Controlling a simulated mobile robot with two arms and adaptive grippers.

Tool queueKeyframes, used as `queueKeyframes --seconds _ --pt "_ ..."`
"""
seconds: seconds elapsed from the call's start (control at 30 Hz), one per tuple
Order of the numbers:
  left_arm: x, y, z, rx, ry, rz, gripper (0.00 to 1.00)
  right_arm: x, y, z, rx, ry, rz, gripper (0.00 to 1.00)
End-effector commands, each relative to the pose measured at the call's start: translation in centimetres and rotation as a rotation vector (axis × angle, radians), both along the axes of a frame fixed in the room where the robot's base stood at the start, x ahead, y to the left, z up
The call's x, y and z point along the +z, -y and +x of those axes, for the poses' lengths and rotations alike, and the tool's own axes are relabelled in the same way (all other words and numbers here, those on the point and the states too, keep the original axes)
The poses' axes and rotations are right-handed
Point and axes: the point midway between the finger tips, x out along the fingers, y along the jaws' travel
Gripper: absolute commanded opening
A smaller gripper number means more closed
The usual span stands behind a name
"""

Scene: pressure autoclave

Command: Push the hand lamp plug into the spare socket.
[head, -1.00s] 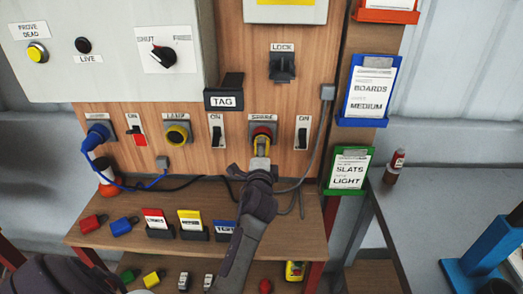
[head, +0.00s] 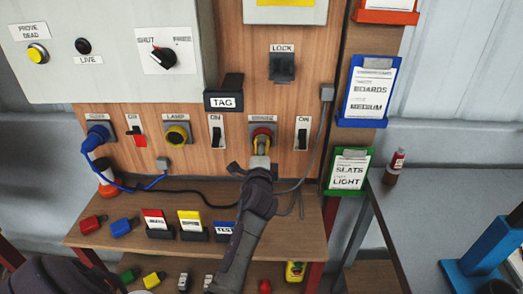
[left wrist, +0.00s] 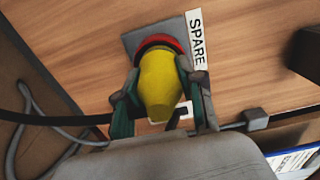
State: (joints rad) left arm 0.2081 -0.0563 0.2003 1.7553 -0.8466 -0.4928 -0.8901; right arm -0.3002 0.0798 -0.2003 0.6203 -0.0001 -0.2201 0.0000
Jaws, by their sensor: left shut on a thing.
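The spare socket is on the wooden panel, under its label, with a red ring (head: 263,132) and a grey plate. It also shows in the left wrist view, where its grey plate (left wrist: 131,42) lies behind the plug. The yellow hand lamp plug (left wrist: 160,84) is between my left gripper's fingers, its front against the red ring. I cannot tell how deep it sits. My left gripper (head: 261,164) is shut on the plug, reaching up to the socket from below; its fingers also show in the left wrist view (left wrist: 156,100). My right gripper is not in view.
A lamp socket (head: 177,134) and rocker switches (head: 216,134) (head: 302,134) flank the spare socket. A blue plug (head: 97,135) fills the far-left socket. The bench at right (head: 425,215) has clear room.

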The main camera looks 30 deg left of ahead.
Motion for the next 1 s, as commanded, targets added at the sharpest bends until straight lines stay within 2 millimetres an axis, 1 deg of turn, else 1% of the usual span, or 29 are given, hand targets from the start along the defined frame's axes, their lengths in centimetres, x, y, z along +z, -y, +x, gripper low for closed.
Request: queueKeyframes --seconds 0.07,0.1,0.17,0.2,0.27,0.53,0.63,1.0 --pt "0.1 -0.1 0.2 0.000 0.002 0.001 0.00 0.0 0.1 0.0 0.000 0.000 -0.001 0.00" --pt "0.1 -0.1 0.2 0.000 0.002 0.000 0.42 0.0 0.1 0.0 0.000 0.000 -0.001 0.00" --pt "0.1 -0.1 0.2 0.000 0.002 0.000 0.52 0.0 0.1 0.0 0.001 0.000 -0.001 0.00" --pt "0.1 -0.1 0.2 0.000 0.001 0.000 0.59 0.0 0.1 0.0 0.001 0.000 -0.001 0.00" --pt "0.1 -0.1 0.2 0.000 0.001 0.000 0.68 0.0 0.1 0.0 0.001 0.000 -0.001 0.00" --pt "-0.1 -0.1 0.1 0.000 -0.001 -0.001 0.68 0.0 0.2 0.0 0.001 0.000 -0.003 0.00" --pt "-0.1 0.2 -0.3 0.000 -0.002 -0.001 0.68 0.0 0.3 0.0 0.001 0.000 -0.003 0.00" --pt "-0.1 3.2 -5.2 -0.001 -0.001 -0.002 0.68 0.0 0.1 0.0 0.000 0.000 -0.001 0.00"
